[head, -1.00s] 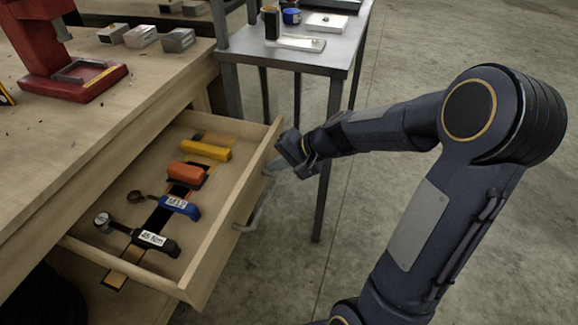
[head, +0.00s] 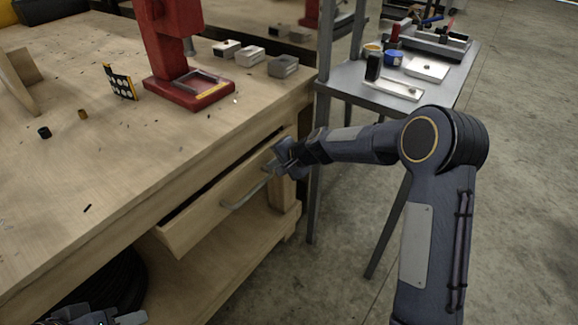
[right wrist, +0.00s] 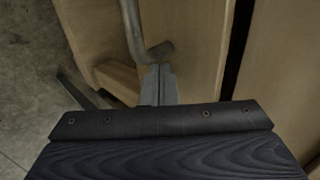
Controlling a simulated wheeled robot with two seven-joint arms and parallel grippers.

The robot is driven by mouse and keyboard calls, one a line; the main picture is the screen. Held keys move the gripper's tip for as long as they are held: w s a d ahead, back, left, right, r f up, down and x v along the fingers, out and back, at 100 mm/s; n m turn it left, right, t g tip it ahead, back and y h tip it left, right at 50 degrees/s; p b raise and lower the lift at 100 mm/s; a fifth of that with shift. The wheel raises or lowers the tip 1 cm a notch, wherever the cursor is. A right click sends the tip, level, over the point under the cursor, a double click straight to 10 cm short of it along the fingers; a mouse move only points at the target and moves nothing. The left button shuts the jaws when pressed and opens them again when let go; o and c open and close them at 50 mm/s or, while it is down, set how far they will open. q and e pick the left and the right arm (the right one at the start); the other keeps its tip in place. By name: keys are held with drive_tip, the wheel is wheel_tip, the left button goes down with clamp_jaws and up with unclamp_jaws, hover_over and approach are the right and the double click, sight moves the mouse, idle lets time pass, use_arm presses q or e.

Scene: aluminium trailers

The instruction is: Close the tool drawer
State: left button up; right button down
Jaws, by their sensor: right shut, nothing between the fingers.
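The wooden tool drawer (head: 215,211) under the workbench is nearly in, with a dark narrow gap along its top edge; its contents are hidden. Its metal bar handle (head: 246,197) is on the front face. My right gripper (head: 273,166) is shut and empty, with its tips at the drawer front by the handle's far end. In the right wrist view the shut fingertips (right wrist: 159,84) point at the drawer front (right wrist: 195,60), close to the handle's end (right wrist: 157,52). My left gripper (head: 128,318) shows only partly at the bottom left; its jaws cannot be made out.
The workbench top (head: 110,190) carries a red press (head: 185,85) and several small metal blocks (head: 250,55). A grey metal table (head: 345,85) with tools stands at the back right, its legs near my right arm. A lower wooden shelf (head: 235,260) lies below the drawer.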

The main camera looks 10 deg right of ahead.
drive_tip(key=shift+w+a+r, duration=0.1)
drive_tip(key=shift+w+a, duration=0.55)
drive_tip(key=shift+w, duration=0.15)
drive_tip(key=shift+r, duration=0.1)
